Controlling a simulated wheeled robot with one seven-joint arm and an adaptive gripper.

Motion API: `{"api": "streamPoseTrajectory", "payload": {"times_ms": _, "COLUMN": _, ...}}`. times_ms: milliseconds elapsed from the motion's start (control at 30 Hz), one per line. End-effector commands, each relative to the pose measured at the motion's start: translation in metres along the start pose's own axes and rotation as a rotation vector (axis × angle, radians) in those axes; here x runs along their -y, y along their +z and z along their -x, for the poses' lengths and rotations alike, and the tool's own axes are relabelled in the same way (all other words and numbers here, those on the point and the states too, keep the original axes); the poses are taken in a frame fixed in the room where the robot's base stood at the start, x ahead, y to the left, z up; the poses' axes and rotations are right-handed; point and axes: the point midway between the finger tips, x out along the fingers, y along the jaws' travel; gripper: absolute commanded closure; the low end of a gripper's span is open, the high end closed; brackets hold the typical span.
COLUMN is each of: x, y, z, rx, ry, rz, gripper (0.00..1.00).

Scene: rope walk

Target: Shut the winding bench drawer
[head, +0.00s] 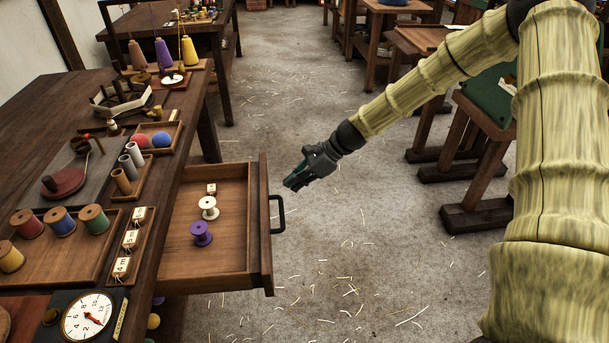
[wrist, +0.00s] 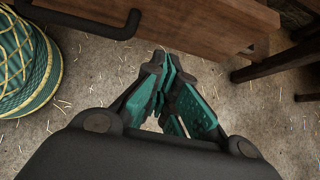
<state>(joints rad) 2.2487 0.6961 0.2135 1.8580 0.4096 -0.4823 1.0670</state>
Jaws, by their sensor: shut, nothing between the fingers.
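The winding bench drawer (head: 220,262) stands pulled out from the right side of the dark wooden winding bench (head: 190,115). Its front carries a black bar handle (head: 279,213), which also shows in the wrist view (wrist: 90,24). Inside the drawer lie a white spool (head: 208,207), a purple spool (head: 201,234) and a small labelled block (head: 211,189). My gripper (head: 290,184) is shut and empty, in the air to the right of the drawer front and apart from it. In the wrist view its teal fingers (wrist: 165,85) are together, with the drawer front (wrist: 190,28) beyond them.
Wooden tables (head: 480,140) stand at right. The floor between is open, strewn with fibre scraps.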

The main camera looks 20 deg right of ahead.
Motion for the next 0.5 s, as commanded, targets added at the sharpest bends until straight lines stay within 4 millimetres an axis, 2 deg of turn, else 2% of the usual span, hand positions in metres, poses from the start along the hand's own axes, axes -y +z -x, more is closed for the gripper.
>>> {"api": "streamPoseTrajectory", "payload": {"times_ms": 200, "x": 0.0, "y": 0.019, "z": -0.021, "rx": -0.001, "ry": 0.001, "rz": 0.002, "gripper": 1.0}}
{"api": "streamPoseTrajectory", "payload": {"times_ms": 500, "x": 0.0, "y": 0.029, "z": -0.029, "rx": 0.0, "ry": 0.0, "rz": 0.0, "gripper": 1.0}}
